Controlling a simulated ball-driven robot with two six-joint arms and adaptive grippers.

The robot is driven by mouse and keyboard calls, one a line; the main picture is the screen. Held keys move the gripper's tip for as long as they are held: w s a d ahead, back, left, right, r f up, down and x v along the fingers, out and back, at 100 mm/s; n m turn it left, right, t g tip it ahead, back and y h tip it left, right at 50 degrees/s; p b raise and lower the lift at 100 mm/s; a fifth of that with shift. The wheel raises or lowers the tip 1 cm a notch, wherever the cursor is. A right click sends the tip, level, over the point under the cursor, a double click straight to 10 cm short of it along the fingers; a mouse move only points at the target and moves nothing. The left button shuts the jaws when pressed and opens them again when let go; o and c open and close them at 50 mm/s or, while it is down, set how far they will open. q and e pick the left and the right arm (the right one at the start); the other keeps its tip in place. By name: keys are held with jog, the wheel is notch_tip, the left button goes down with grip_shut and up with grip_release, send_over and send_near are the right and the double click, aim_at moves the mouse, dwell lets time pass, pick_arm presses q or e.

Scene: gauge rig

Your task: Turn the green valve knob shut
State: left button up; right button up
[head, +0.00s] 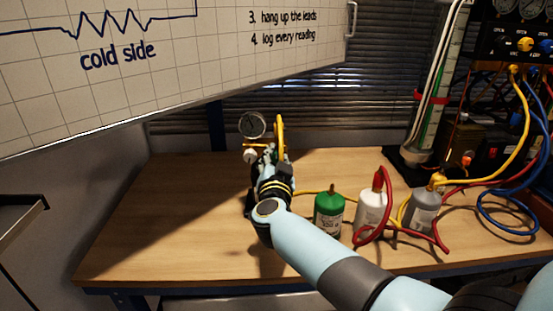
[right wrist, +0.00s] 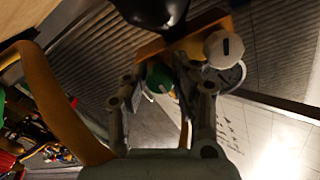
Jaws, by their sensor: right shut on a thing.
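The green valve knob (right wrist: 160,78) shows in the right wrist view between the fingers of my right gripper (right wrist: 163,84), partly hidden by them. The fingers are shut on it. In the head view my right gripper (head: 272,164) is at the brass-coloured valve rig at the back of the bench, and the hand and arm hide most of the rig. A white knob (right wrist: 223,48) sits beside the green one on the brass pipe (right wrist: 180,45); it also shows in the head view (head: 250,156). My left gripper is not in view.
A round gauge (head: 252,125) and a yellow ring-shaped part (head: 280,135) rise from the rig. A green bottle (head: 329,214), a white bottle (head: 371,212) and a grey bottle (head: 423,211) stand right, among loose hoses. The wooden bench (head: 170,220) is clear on the left.

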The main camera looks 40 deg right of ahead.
jog(key=shift+m, duration=0.3)
grip_shut()
jog(key=m, duration=0.3)
jog(key=shift+m, duration=0.4)
jog(key=m, duration=0.4)
jog(key=shift+m+b, duration=0.3)
jog(key=m+b, duration=0.1)
jog(key=m, duration=0.3)
jog(key=shift+m+b, duration=0.85)
jog(key=shift+m, duration=1.55)
jog(key=o, duration=1)
grip_release()
